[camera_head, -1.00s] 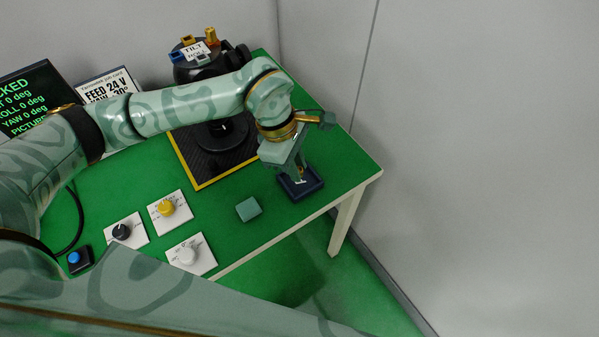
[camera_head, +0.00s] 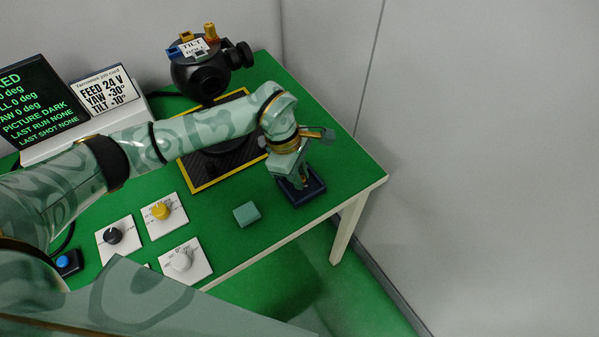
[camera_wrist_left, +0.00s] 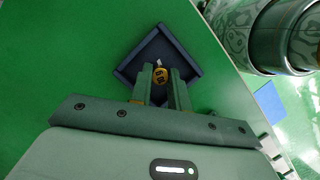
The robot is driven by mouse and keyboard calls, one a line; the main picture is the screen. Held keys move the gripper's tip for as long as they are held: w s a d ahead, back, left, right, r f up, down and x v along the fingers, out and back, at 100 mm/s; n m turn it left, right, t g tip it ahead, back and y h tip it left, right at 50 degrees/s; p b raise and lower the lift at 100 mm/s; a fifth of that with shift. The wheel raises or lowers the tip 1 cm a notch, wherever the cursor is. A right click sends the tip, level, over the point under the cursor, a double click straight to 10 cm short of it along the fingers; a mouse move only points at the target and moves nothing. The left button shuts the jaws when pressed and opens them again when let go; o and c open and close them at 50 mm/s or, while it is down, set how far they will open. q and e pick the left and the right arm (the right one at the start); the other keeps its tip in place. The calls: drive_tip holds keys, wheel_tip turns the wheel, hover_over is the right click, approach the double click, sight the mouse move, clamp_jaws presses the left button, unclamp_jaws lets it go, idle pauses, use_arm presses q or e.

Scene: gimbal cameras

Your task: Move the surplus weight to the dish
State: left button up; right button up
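The dish (camera_head: 316,187) is a dark blue square tray with raised walls near the front right corner of the green table. My left gripper (camera_head: 300,182) points down into it. In the left wrist view, a small brass weight (camera_wrist_left: 160,75) with dark markings sits between the fingertips (camera_wrist_left: 162,82), which appear closed against its sides. The weight is inside the outline of the dish (camera_wrist_left: 180,45); I cannot tell whether it touches the floor. The fingers partly hide it in the head view. My right gripper is out of view.
A black gimbal camera (camera_head: 200,75) stands on a yellow-edged plate (camera_head: 205,184) behind my left arm. A teal block (camera_head: 246,214) lies left of the dish. Dial panels (camera_head: 184,260), a blue button (camera_head: 63,262), a screen (camera_head: 40,105) and a job card (camera_head: 107,92) are further left.

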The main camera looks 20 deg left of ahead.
use_arm(q)
drive_tip(key=o, duration=0.4)
drive_tip(key=shift+c, duration=0.2)
drive_tip(key=p+v, duration=0.3)
drive_tip(key=v, duration=0.9)
drive_tip(key=shift+r, duration=0.2)
